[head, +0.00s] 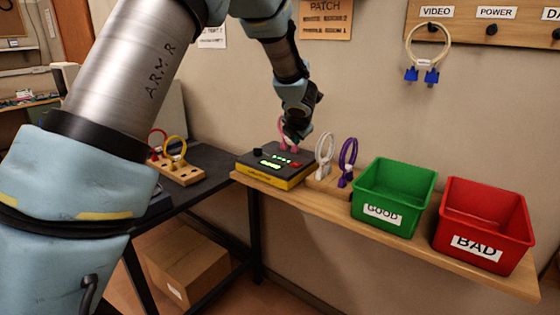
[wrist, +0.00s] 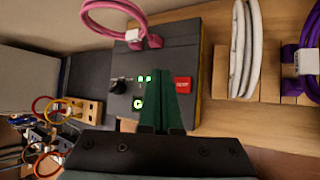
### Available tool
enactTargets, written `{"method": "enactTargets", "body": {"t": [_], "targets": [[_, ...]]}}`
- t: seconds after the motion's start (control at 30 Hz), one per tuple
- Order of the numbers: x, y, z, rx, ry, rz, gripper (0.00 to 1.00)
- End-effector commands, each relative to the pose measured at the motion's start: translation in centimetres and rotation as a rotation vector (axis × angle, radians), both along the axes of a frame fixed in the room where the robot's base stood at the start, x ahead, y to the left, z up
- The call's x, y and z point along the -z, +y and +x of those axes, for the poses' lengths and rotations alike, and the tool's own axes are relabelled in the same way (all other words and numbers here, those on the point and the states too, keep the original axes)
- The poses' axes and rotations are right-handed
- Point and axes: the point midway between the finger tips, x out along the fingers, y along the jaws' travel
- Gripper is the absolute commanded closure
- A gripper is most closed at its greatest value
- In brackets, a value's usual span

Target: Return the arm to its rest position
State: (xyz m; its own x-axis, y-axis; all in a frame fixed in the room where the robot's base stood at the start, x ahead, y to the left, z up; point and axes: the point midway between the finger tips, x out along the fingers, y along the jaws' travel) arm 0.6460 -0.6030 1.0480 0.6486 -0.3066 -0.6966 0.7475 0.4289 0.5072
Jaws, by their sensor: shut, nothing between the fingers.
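My arm reaches from the left across the head view, with its end over the tester box. My gripper (head: 292,138) is shut and empty, close above the yellow and black tester box (head: 270,168). In the wrist view the dark green fingers of my gripper (wrist: 170,85) lie together in front of the box face (wrist: 125,78). A pink cable (wrist: 117,30) loops at the box's far side, its plug at the box; it is partly hidden behind my gripper in the head view. Green lights and a red button (wrist: 183,85) show on the box.
A white cable (head: 324,155) and a purple cable (head: 347,160) stand right of the box. A green GOOD bin (head: 395,185) and a red BAD bin (head: 485,215) follow on the shelf. A wooden block with red and yellow cables (head: 180,173) sits on the dark table. A cable hangs under VIDEO.

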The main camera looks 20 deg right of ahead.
Motion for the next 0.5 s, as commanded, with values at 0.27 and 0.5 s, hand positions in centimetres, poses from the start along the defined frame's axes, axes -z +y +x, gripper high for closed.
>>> {"method": "enactTargets", "body": {"t": [0.27, 0.5], "targets": [[-0.5, 1.9, 0.8, 0.058, -0.026, 0.048, 1.0], [-1.1, 13.6, 1.5, 0.489, -0.136, 0.386, 1.0]]}}
